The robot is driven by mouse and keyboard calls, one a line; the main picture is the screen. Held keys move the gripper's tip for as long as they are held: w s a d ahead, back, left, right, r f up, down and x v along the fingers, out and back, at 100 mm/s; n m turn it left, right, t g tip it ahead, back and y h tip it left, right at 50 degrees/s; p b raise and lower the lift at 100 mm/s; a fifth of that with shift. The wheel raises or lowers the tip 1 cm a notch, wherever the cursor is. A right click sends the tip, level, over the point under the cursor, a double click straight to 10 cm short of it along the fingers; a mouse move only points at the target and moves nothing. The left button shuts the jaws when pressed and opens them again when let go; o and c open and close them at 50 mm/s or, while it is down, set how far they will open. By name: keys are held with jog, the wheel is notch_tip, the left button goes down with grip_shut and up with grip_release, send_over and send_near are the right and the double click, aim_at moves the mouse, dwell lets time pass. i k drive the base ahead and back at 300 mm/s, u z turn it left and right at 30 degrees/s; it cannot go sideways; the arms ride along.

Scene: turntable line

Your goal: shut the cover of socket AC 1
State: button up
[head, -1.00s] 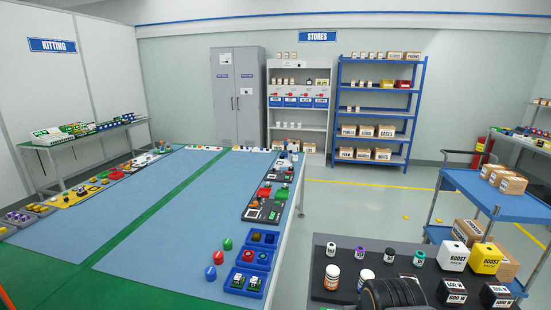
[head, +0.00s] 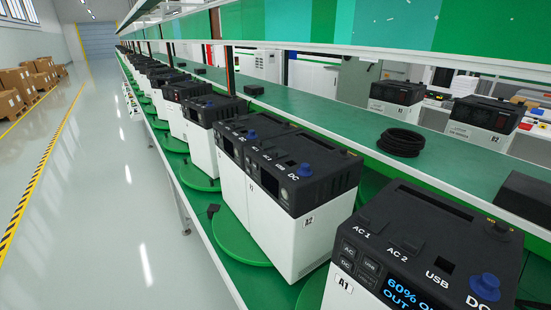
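The nearest unit, labelled A1 (head: 345,285), stands at the lower right of the head view, with a white body and a black top. Its top carries the AC 1 label (head: 362,230), the AC 2 label, and USB and DC labels. The socket AC 1 lies in the dark area behind its label; I cannot tell whether its cover is open or shut. A blue round piece (head: 486,286) sits by the DC label. A lit display reading 60% is on the front, cut off by the frame edge. My gripper is not in view.
Unit A2 (head: 309,236) and several similar units stand on green round plates along the bench. A black cable coil (head: 401,142) lies on the green shelf behind. Two more units stand beyond it. The grey aisle floor (head: 110,220) at left is clear.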

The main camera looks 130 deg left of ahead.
aim_at(243, 118)
jog(key=u, duration=0.9)
jog(key=k, duration=0.6)
jog(key=u, duration=4.45)
jog(key=i, duration=2.15)
jog(key=z, duration=0.25)
